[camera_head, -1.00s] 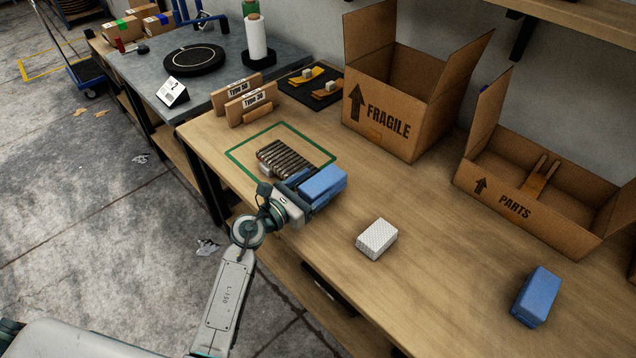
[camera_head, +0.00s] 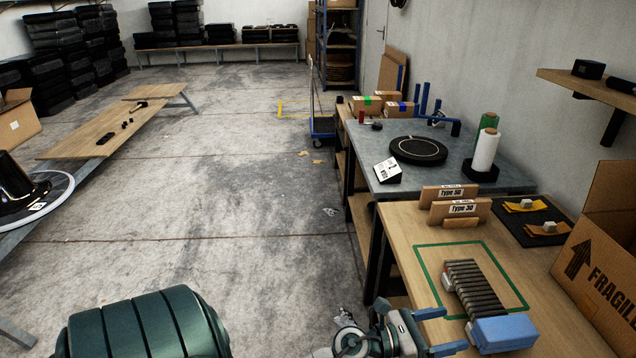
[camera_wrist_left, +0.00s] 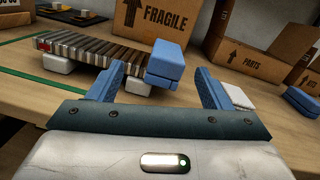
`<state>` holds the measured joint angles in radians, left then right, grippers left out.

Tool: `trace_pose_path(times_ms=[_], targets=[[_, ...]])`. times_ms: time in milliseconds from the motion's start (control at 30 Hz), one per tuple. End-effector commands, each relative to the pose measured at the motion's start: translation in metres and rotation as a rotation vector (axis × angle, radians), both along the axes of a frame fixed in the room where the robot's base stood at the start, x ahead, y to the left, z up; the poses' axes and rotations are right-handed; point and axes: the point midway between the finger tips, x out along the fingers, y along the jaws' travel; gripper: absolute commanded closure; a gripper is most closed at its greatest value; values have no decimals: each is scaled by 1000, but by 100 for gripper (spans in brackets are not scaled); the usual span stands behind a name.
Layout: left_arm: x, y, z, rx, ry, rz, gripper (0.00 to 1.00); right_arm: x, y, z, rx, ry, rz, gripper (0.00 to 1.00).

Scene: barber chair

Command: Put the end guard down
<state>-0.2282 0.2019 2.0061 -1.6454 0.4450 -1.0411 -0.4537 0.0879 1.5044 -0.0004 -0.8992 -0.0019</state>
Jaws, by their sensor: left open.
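The blue end guard (camera_head: 503,333) sits at the near end of a row of dark slats (camera_head: 472,288) on the wooden bench. In the left wrist view the end guard (camera_wrist_left: 166,60) shows an upper and a lower part with a gap between. The row of slats (camera_wrist_left: 95,47) there rests on white blocks (camera_wrist_left: 134,82). My left gripper (camera_head: 440,331) is open and empty, a little to the left of the end guard. Its blue fingers (camera_wrist_left: 161,74) are spread in the left wrist view, short of the end guard. My right gripper is not in view.
A green outline (camera_head: 420,268) on the bench surrounds much of the row. Two Type 50 holders (camera_head: 455,207) and a black mat (camera_head: 535,222) stand behind. The FRAGILE box (camera_head: 600,262) is at right. A second blue guard (camera_wrist_left: 301,103) lies near the PARTS box (camera_wrist_left: 262,70).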

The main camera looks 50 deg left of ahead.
Motion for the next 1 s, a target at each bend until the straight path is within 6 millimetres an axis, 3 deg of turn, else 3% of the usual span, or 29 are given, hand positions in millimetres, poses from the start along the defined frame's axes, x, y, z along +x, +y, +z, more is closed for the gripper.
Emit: trace_pose_path(times_ms=[167, 267, 367, 433, 567, 700, 800, 933, 967, 1000], targets=[[2, 41, -19, -539, 161, 195, 28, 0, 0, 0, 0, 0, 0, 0], [-1, 71, -49, -881, 276, 338, 28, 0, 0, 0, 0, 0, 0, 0], [-13, 98, -98, -1211, 400, 510, 28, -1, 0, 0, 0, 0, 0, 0], [-28, 114, -144, -1430, 492, 656, 28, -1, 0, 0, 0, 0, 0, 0], [-77, 131, -243, -1792, 650, 985, 28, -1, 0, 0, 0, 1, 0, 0], [-149, 128, -334, -2082, 762, 1373, 28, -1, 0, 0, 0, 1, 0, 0], [-201, 117, -380, -2220, 801, 1639, 28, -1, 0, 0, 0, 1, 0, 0], [-252, 102, -413, -2321, 815, 1904, 28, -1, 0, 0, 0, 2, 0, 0], [-260, 99, -418, 2326, -814, -1942, 28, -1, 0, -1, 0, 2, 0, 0], [-269, 96, -422, 2283, -793, -1938, 28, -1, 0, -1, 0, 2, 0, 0]])
